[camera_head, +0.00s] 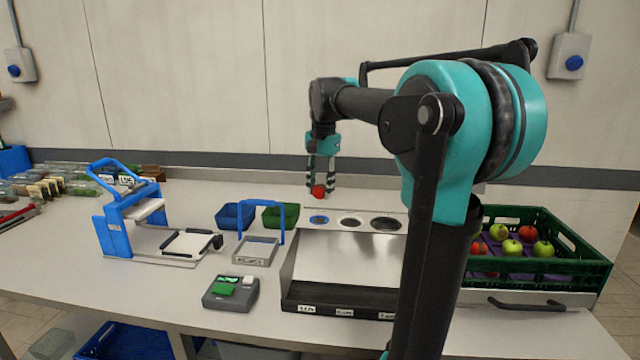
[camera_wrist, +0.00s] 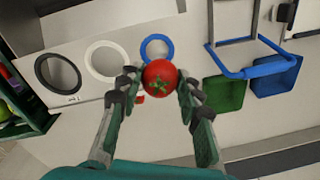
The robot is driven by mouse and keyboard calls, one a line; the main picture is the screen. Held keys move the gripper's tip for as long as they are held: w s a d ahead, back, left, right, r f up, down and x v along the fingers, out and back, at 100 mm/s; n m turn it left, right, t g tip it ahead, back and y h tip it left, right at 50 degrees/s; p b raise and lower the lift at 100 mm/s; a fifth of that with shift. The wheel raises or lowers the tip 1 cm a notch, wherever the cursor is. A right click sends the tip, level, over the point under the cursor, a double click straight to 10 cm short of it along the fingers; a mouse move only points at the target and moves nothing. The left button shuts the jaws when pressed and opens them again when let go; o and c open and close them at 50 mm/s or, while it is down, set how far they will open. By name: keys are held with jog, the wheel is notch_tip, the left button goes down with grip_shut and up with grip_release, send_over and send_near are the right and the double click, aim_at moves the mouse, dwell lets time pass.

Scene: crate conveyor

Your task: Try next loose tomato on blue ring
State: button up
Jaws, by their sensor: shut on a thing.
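A red tomato (camera_head: 319,191) is held between the fingertips of my gripper (camera_head: 322,184), above the sorting stand. The tomato (camera_wrist: 160,76) also shows in the wrist view between both fingers of my gripper (camera_wrist: 160,90), its green calyx facing the camera. The blue ring (camera_head: 319,219) is the leftmost of three rings on the sloped metal stand, below the tomato in the head view. In the wrist view the blue ring (camera_wrist: 157,38) lies just beyond the tomato, its near edge partly covered. The tomato appears apart from the ring.
A white ring (camera_head: 350,221) and a black ring (camera_head: 386,224) sit beside the blue one. A green crate (camera_head: 570,268) with several apples or tomatoes stands at right. Blue (camera_head: 229,216) and green (camera_head: 279,216) bins and a blue-handled frame (camera_head: 262,245) stand left of the stand.

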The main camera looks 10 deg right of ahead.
notch_tip(320, 180, down, 7)
jog(key=shift+r, duration=0.2)
dwell(0.4)
jog(key=shift+s+a, duration=0.15)
jog(key=shift+s, duration=0.05)
dwell(0.6)
dwell(0.4)
jog(key=o, duration=1.1)
jog(key=shift+r, duration=0.1)
jog(key=shift+r, duration=4.45)
jog(key=shift+s, duration=0.1)
